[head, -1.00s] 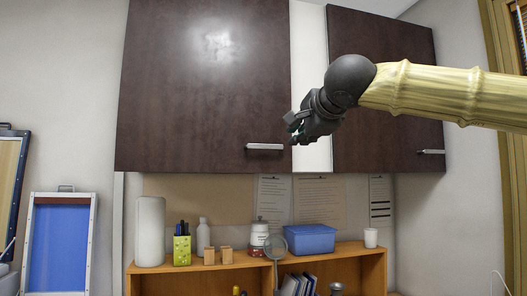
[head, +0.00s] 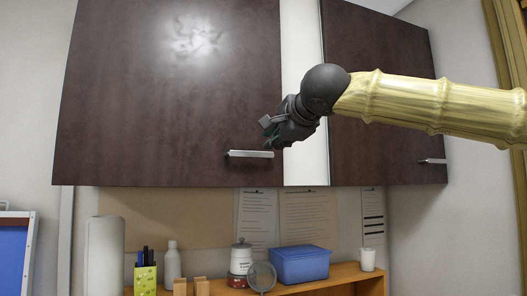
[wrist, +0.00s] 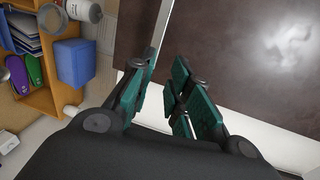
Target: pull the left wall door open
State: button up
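The left wall door (head: 150,100) is a dark brown cabinet panel and looks shut. Its light metal bar handle (head: 250,154) sits near its lower right corner. My gripper (head: 268,132) is close to the handle's right end, slightly above it in the head view. In the wrist view my gripper (wrist: 158,88) is open, its green-padded fingers apart with nothing between the pads. The handle (wrist: 162,28) shows there as a pale strip just beyond the gap between the fingers. I cannot tell whether a finger touches the door.
The right wall door (head: 375,90) is shut, with its own handle (head: 432,161). Below, a wooden shelf (head: 345,276) holds a blue box (head: 300,264), a white cup (head: 367,259), a jar (head: 241,258) and a green pen holder (head: 145,279). The space before the left door is clear.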

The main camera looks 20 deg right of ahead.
aim_at(259, 154)
jog(key=w+f, duration=0.1)
jog(key=w, duration=0.2)
jog(key=w+a+f, duration=0.1)
jog(key=w, duration=0.3)
jog(key=w+f+p, duration=0.1)
jog(key=w, duration=0.2)
jog(key=shift+w+a+f, duration=0.1)
jog(key=shift+w+a, duration=0.15)
jog(key=shift+a, duration=0.1)
jog(key=shift+w+d, duration=0.1)
jog(key=shift+d, duration=0.15)
jog(key=shift+s+d+r, duration=0.15)
jog(key=shift+s+r, duration=0.1)
jog(key=shift+s, duration=0.1)
jog(key=shift+w+a+f, duration=0.15)
jog(key=shift+w+a, duration=0.35)
jog(key=shift+a, duration=0.05)
jog(key=shift+d, duration=0.1)
jog(key=shift+s+d, duration=0.15)
jog(key=shift+d, duration=0.1)
grip_shut()
